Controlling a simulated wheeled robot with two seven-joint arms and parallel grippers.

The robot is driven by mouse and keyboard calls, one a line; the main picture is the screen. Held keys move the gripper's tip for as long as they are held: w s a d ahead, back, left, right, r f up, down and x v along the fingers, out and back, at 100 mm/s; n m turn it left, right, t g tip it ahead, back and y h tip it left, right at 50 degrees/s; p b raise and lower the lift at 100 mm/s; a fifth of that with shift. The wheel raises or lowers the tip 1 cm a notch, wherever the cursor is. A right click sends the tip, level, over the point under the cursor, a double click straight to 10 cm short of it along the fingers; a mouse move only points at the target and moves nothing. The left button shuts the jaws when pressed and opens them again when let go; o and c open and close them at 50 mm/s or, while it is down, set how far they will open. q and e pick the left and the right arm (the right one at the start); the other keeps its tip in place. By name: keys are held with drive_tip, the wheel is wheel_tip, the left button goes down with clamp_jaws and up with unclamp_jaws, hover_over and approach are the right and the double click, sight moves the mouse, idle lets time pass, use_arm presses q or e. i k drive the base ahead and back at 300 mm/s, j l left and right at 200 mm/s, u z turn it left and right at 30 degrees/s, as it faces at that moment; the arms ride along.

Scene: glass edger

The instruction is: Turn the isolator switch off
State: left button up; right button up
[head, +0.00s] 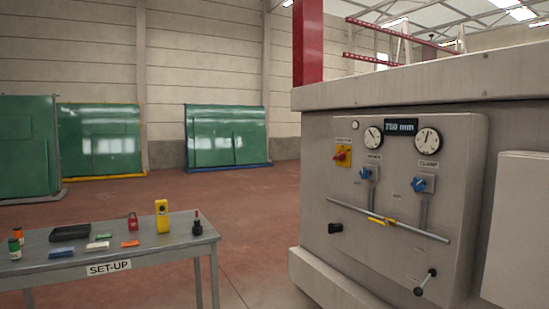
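The isolator switch (342,156) is a red rotary handle on a yellow plate. It sits at the upper left of the grey control panel (450,160) on the machine, under a small label. The handle looks tilted, but it is too small to read its position marks. Neither of my grippers shows in the head view, and nothing covers the switch.
A set-up table (140,250) with small items stands left; red floor (245,215) lies open behind.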

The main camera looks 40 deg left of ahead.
sight(341, 156)
drive_tip(key=u, duration=0.95)
drive_tip(key=z, duration=0.55)
drive_tip(key=i+j+z, duration=0.3)
drive_tip(key=j+z, duration=0.25)
drive_tip(key=i+j+z, duration=0.15)
drive_tip(key=j+z, duration=0.15)
drive_tip(key=i+j+z, duration=0.1)
drive_tip(key=j+z, duration=0.2)
drive_tip(key=j, duration=0.1)
